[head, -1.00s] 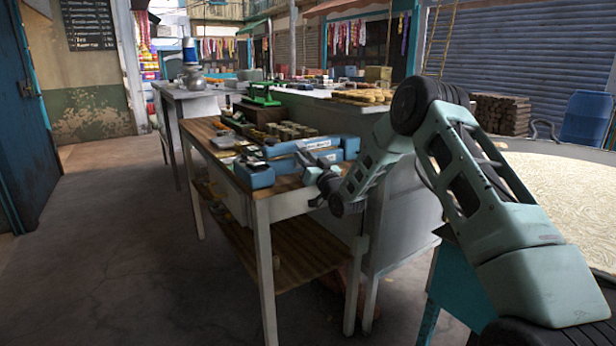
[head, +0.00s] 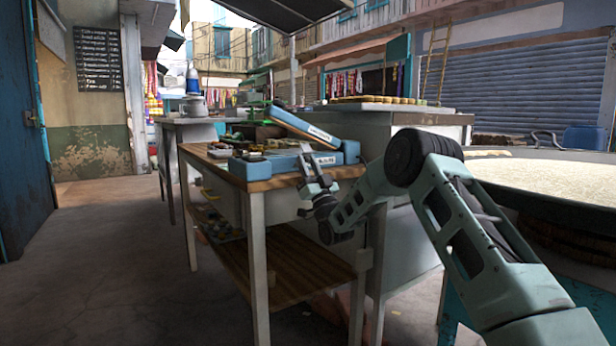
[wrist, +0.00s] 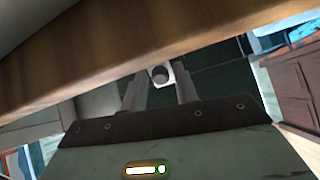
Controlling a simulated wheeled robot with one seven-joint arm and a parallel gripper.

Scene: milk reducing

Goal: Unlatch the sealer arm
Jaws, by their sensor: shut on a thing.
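The blue sealer stands on the wooden table. Its base (head: 255,168) lies along the table's near edge. Its long blue sealer arm (head: 300,124) is tilted, free end up at the left and lower end at the right by the end block. My gripper (head: 306,160) is at the near side of the base, fingers pointing up past the table edge. In the wrist view, my gripper (wrist: 160,88) is shut on a small pale piece (wrist: 168,74) with a dark round middle. I cannot tell which part of the sealer it is, if any.
The wooden table (head: 262,184) has a lower shelf (head: 262,272). Its edge crosses close above my fingers in the wrist view. Small goods (head: 222,149) crowd the tabletop left of the sealer. A wide round pan (head: 560,182) stands at the right. The floor at left is clear.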

